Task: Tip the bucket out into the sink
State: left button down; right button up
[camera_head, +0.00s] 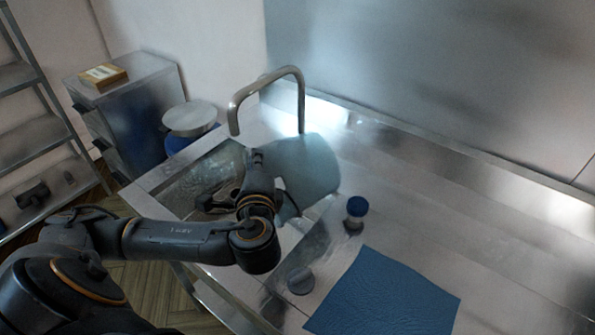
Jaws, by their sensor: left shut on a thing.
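The bucket (312,168) is pale blue-grey and stands out against the steel counter beside the sink, just right of my left gripper. It looks tilted, but its mouth and contents are hidden from this side. My left gripper (258,170) is shut on the bucket; the wrist covers most of the contact. The sink (185,192) is a steel basin at the left end of the counter, partly covered by my left arm. My right gripper is out of view.
A curved faucet (268,84) rises behind the sink and bucket. A blue-capped jar (355,211), a grey disc (300,281) and a blue cloth (386,298) are on the counter. A drawer cabinet (130,100) stands left. The counter's right side is clear.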

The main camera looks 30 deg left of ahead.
pick_arm(q)
jog(key=shift+r, duration=0.1)
notch_tip(320, 180, up, 7)
jog(key=m+g+p, duration=0.2)
jog(key=m+p, duration=0.1)
jog(key=p, duration=0.3)
jog(key=m+g+p, duration=0.2)
jog(key=m+p, duration=0.1)
jog(key=p, duration=0.4)
jog(key=shift+w+r, duration=0.1)
jog(key=shift+r, duration=0.05)
jog(key=shift+d+m+g, duration=0.15)
jog(key=shift+m+g, duration=0.25)
jog(key=shift+m, duration=0.2)
jog(key=m+g, duration=0.1)
jog(key=r+m+g+y, duration=0.1)
jog(key=m, duration=0.1)
jog(key=shift+r+y, duration=0.25)
jog(key=shift+y, duration=0.05)
jog(key=m+g, duration=0.1)
jog(key=r+m+y, duration=0.1)
jog(key=shift+m+g, duration=0.4)
